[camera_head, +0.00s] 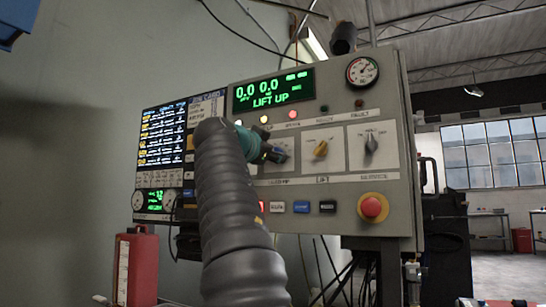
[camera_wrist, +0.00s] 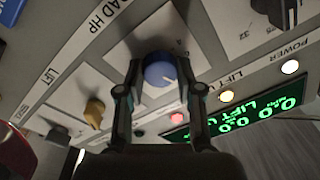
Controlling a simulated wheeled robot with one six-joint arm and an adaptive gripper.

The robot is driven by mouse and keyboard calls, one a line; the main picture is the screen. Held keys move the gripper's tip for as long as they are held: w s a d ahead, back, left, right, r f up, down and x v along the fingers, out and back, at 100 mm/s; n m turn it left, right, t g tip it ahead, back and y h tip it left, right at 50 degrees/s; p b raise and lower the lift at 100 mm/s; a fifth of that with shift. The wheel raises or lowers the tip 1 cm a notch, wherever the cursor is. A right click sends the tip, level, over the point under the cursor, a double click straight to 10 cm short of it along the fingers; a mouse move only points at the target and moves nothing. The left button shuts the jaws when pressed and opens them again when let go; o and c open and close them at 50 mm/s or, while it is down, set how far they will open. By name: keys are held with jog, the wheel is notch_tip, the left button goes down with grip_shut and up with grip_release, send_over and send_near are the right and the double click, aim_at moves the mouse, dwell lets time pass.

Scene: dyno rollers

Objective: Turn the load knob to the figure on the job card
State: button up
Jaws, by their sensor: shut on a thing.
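The load knob (camera_wrist: 160,69) is round and blue with a white pointer mark, on a pale plate labelled LOAD HP, as the wrist view shows. My gripper (camera_wrist: 160,80) is shut on it, one finger on each side. In the head view my gripper (camera_head: 264,152) reaches the left knob of the panel and hides much of it. The job card (camera_head: 208,98) is on the left, partly covered by my arm; its figures are too small to read.
The grey control panel (camera_head: 400,170) also carries a yellow lift knob (camera_head: 321,149), a dark knob (camera_head: 371,143) and a red stop button (camera_head: 372,207). A green display (camera_head: 272,90) reads 0.0, 0.0 and LIFT UP. A red container (camera_head: 137,265) stands at lower left.

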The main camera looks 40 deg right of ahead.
jog(key=shift+m, duration=0.7)
jog(key=o, duration=1.2)
jog(key=shift+c, duration=0.2)
jog(key=r+v, duration=0.1)
jog(key=v, duration=1.1)
jog(key=shift+f, duration=0.35)
